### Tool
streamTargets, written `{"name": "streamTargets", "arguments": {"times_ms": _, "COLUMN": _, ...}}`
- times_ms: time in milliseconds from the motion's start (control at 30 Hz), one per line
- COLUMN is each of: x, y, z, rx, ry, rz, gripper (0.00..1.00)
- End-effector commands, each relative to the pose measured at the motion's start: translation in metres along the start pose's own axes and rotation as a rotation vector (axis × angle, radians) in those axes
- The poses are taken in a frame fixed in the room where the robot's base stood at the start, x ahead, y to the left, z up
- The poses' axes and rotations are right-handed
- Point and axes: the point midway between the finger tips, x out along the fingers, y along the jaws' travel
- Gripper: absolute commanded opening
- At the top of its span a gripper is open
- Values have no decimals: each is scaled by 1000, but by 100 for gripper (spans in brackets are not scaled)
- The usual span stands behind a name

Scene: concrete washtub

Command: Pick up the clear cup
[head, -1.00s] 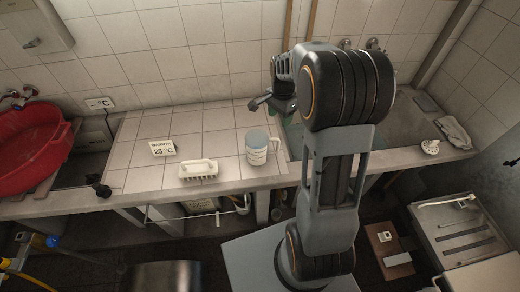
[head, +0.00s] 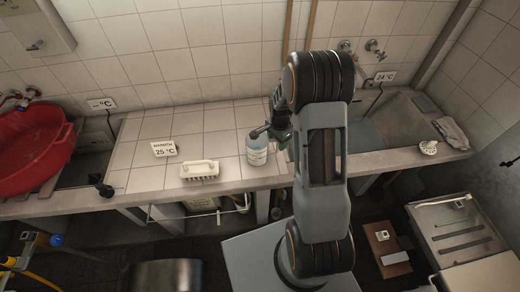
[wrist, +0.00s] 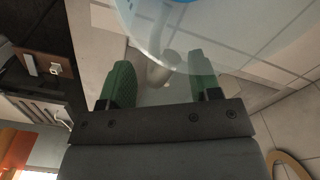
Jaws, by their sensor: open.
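The clear cup (head: 257,155) stands upright on the tiled counter, with printing on its side and a pale blue tint. My gripper (head: 268,133) is at the cup's right side in the head view and hides the cup's handle there. In the wrist view the cup's see-through wall (wrist: 205,38) fills the top. What looks like its handle lies between the two green fingers of my gripper (wrist: 161,78). The fingers are apart. I cannot tell whether either touches the cup.
A white brush (head: 199,170) lies left of the cup, with a "25 °C" sign (head: 165,149) beyond it. A red basin (head: 35,150) is at far left. The sink (head: 385,125) is to the right, with a cloth (head: 453,133) and a small white item (head: 429,147) near its edge.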

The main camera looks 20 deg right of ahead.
Motion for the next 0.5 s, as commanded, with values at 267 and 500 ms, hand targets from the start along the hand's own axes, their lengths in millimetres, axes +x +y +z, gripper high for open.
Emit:
{"name": "streamTargets", "arguments": {"times_ms": 267, "x": 9, "y": 0, "z": 0, "rx": 0, "ry": 1, "rz": -1, "gripper": 57}}
{"name": "streamTargets", "arguments": {"times_ms": 500, "x": 9, "y": 0, "z": 0, "rx": 0, "ry": 0, "rz": -1, "gripper": 45}}
